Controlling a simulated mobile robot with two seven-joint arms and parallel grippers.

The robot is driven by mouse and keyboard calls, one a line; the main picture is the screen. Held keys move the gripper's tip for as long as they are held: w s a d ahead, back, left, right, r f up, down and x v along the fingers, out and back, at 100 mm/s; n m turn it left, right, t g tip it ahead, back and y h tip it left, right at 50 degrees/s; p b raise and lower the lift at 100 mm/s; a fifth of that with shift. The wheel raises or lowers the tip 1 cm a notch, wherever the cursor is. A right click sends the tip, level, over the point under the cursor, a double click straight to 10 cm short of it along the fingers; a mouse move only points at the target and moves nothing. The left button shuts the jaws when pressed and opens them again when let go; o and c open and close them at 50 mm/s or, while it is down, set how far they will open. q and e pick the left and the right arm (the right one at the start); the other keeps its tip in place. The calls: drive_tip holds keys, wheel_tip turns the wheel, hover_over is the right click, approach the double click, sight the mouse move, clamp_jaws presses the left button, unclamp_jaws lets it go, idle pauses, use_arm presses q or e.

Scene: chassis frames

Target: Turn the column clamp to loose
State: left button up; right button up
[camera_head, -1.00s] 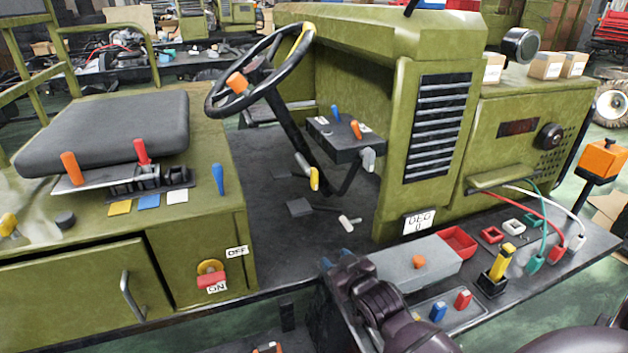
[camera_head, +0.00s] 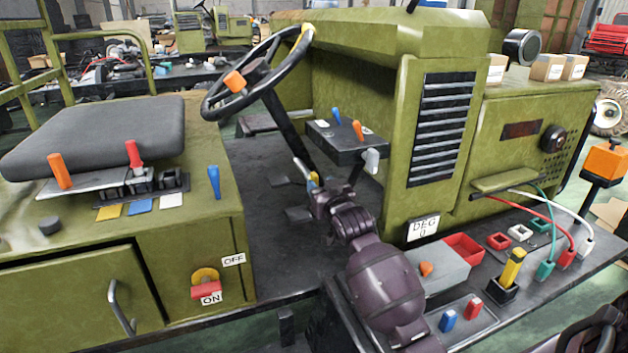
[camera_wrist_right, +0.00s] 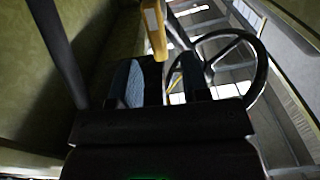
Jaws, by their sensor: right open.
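The column clamp is a small yellow lever (camera_head: 314,178) low on the steering column, mostly covered by my right gripper in the head view. It also shows in the right wrist view as a yellow bar (camera_wrist_right: 154,30) hanging from the top edge. My right gripper (camera_head: 312,188) is at the lever, reaching in from the front. In the right wrist view its two fingers (camera_wrist_right: 161,78) are apart, with the lever's lower end in line with the gap between them. I cannot tell whether either finger touches it. My left gripper is not in view.
The steering wheel (camera_head: 258,75) is above, on its slanted black column. The seat (camera_head: 95,135) is at left.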

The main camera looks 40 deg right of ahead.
sight(316, 180)
drive_tip(key=shift+x, duration=2.45)
clamp_jaws()
